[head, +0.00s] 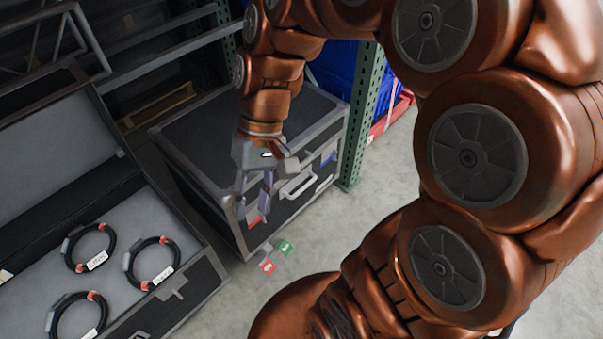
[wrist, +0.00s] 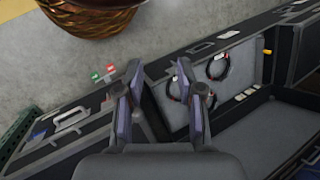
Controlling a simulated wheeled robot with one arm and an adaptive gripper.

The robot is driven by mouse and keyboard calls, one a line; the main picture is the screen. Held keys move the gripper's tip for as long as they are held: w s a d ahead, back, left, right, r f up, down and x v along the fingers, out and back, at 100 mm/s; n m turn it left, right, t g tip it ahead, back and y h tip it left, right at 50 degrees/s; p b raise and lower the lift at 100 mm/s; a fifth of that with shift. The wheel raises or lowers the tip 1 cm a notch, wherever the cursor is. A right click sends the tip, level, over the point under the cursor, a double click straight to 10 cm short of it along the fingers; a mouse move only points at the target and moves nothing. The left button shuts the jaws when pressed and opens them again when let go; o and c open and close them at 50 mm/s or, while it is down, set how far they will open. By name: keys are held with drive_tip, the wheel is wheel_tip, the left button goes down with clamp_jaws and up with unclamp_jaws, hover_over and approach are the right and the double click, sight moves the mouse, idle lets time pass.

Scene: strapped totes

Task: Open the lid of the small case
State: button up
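A black case with grey metal edges (head: 205,145) stands on the floor in the middle of the head view, its lid shut. Its front has a pale handle (head: 298,184), a red patch (head: 256,220) and a blue patch (head: 328,160). In the wrist view the handle (wrist: 72,119) shows at the left. My gripper (head: 254,200) is by the case's front-left part, fingers pointing down. In the wrist view its two fingers (wrist: 158,70) are spread with nothing between them. I cannot tell whether they touch the case. The gripper hides part of its top and front.
A larger case (head: 200,286) lies open at the left, holding several coiled black cables (head: 92,248). A red tag (head: 267,266) and green tag (head: 285,247) show beside the shut case. A green rack post (head: 361,115) stands at its right.

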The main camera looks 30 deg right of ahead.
drive_tip(key=w+d+f+m+y+b, duration=0.1)
drive_tip(key=w+f+y+b, duration=0.4)
drive_tip(key=w+f+b, duration=0.45)
drive_tip(key=m+t+y+b, duration=0.45)
drive_tip(key=t+b, duration=0.25)
drive_tip(key=b, duration=0.5)
hover_over(302, 165)
drive_tip(key=s+a, duration=0.3)
drive_tip(key=a, duration=0.4)
wheel_tip(302, 165, down, 16)
drive_tip(key=d+f+m+t+b, duration=0.2)
drive_tip(key=d+f+t+b, duration=0.3)
drive_tip(key=d+f, duration=0.75)
drive_tip(key=shift+g, duration=0.3)
drive_tip(key=shift+r+b+x, duration=0.25)
drive_tip(key=shift+b+x, duration=0.5)
drive_tip(key=shift+x, duration=0.8)
drive_tip(key=shift+r+b+x, duration=0.2)
drive_tip(key=shift+b+x, duration=0.55)
drive_tip(key=shift+x, duration=0.8)
clamp_jaws()
